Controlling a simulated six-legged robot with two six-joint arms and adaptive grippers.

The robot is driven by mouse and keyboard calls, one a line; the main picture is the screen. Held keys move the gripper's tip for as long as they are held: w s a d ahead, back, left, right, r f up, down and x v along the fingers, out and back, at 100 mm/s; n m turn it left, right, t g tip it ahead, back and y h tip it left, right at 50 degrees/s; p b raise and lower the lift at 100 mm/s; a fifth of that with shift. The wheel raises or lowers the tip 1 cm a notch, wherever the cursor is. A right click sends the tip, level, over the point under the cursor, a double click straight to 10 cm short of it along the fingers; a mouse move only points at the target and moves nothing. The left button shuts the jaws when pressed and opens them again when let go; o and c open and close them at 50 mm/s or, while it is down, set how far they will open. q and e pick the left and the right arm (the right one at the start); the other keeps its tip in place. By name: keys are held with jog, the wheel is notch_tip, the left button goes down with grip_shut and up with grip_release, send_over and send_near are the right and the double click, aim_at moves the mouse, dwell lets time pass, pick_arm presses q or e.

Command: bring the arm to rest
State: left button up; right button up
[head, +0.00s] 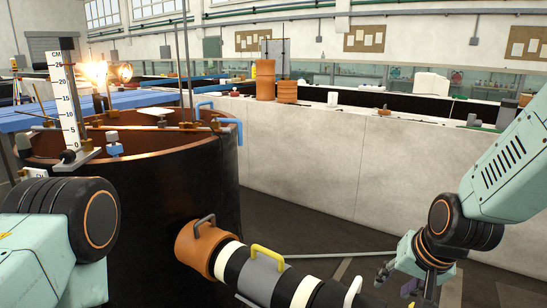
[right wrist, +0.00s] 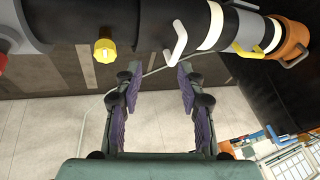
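My right arm (head: 505,165) comes in from the right in the head view and bends down at a dark joint. My right gripper (head: 396,281) hangs low at the bottom right, beside the banded pipe (head: 233,262). In the right wrist view my right gripper (right wrist: 158,70) has its two purple-padded fingers well apart with nothing between them. The pipe (right wrist: 165,25) crosses the top of that view beyond the fingertips, and I see no contact. Part of my left arm (head: 55,235) shows at the left edge of the head view; its gripper is out of the picture.
A large dark round tank (head: 185,190) with a rusty rim stands at left, and the pipe leaves its side through an orange collar (head: 198,247). The pipe carries a yellow handle (head: 268,258). A pale flume wall (head: 330,160) runs behind. Grey floor (right wrist: 50,130) shows under the pipe.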

jog(key=s+f+n+b, duration=0.1)
jog(key=s+f+n, duration=0.1)
jog(key=s+f, duration=0.55)
jog(key=s+f+n, duration=0.1)
jog(key=s+f, duration=0.4)
jog(key=f, duration=0.5)
jog(key=s+f+g, duration=0.2)
jog(key=s+f, duration=0.2)
jog(key=s, duration=0.5)
jog(key=s+f+n+g+h, duration=0.1)
jog(key=s+f+g, duration=0.1)
jog(key=s+f, duration=0.3)
jog(key=s, duration=0.4)
jog(key=shift+s+a+g+b, duration=0.15)
jog(key=shift+g+b, duration=0.2)
jog(key=shift+g, duration=0.05)
jog(key=shift+s, duration=0.1)
